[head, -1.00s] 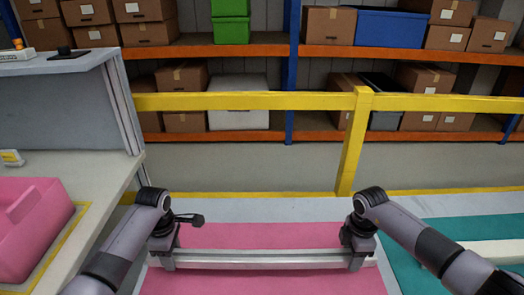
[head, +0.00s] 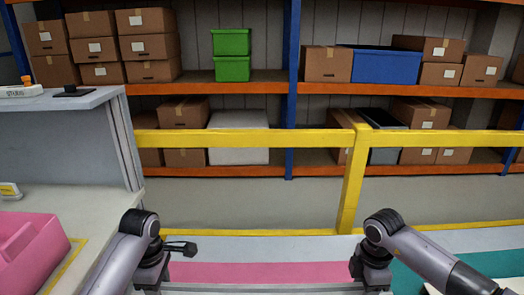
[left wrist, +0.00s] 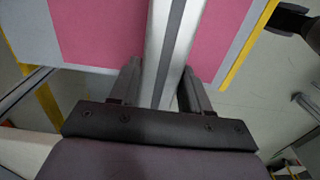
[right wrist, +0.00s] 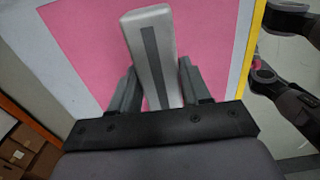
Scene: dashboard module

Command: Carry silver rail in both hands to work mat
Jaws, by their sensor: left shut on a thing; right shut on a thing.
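The silver rail (head: 255,288) spans between my two grippers at the bottom edge of the head view, lying roughly level. My left gripper (left wrist: 160,80) is shut on the rail (left wrist: 165,30), with a finger on each side of it. My right gripper (right wrist: 157,80) is shut on the rail (right wrist: 150,50) too; one squared end shows beyond the fingers in the right wrist view. A pink mat (head: 250,272) with light grey borders lies below the rail; it also shows in both wrist views. Whether the rail touches anything below cannot be told.
A yellow guard rail (head: 250,138) crosses ahead, with a post right of centre. Shelves (head: 400,88) with boxes stand behind it. On the left is a bench with a pink bin (head: 30,250) and a grey upright panel (head: 70,140). A teal surface (head: 490,264) lies at right.

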